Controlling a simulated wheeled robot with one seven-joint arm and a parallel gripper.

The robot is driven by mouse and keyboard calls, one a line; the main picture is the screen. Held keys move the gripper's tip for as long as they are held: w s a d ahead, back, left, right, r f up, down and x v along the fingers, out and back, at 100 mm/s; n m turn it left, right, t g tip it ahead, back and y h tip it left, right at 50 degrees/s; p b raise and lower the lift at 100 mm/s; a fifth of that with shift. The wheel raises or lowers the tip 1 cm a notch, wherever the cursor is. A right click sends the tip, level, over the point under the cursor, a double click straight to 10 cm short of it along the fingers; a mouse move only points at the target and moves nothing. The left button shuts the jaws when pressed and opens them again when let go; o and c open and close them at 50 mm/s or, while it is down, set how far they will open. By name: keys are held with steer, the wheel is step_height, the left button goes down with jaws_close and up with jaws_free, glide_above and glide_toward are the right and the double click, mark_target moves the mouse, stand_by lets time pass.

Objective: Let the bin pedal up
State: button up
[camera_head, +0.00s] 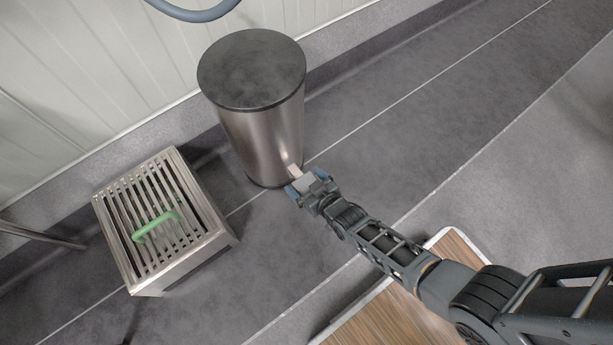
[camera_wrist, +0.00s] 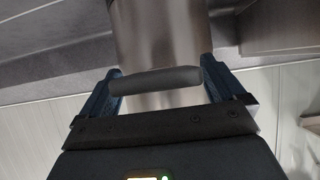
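The bin (camera_head: 262,135) is a tall brushed-steel cylinder against the wall, and its flat dark lid (camera_head: 252,70) looks shut. My gripper (camera_head: 295,181) is low at the bin's front, near the floor. In the wrist view my gripper's blue fingers (camera_wrist: 160,82) stand wide apart, with a dark grey rounded bar, seemingly the bin pedal (camera_wrist: 155,80), lying across between them. The bin's steel body also shows behind it (camera_wrist: 155,35). I cannot tell whether the fingers touch the bar's ends or press on it. In the head view the gripper hides most of the pedal area.
A wood-topped platform with a pale edge (camera_head: 375,318) lies beneath my arm. A grey-blue curved tube (camera_head: 195,14) hangs above. The floor right of the bin is clear.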

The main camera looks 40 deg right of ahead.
steer(key=shift+s, duration=0.15)
steer(key=shift+p+v, duration=1.8)
steer(key=shift+v, duration=2)
steer(key=s+r+t, duration=0.1)
steer(key=s+r, duration=0.9)
steer(key=r, duration=0.5)
steer(key=s+r+t, duration=0.1)
steer(key=s+r, duration=0.9)
steer(key=r, duration=0.5)
steer(key=r+p, duration=0.8)
steer(key=r, duration=0.4)
steer(key=s+r+p, duration=0.1)
steer(key=r+p, duration=0.8)
steer(key=r, duration=0.4)
steer(key=s+r+p, duration=0.1)
steer(key=r+p, duration=0.7)
steer(key=r, duration=0.5)
steer(key=shift+s, duration=0.15)
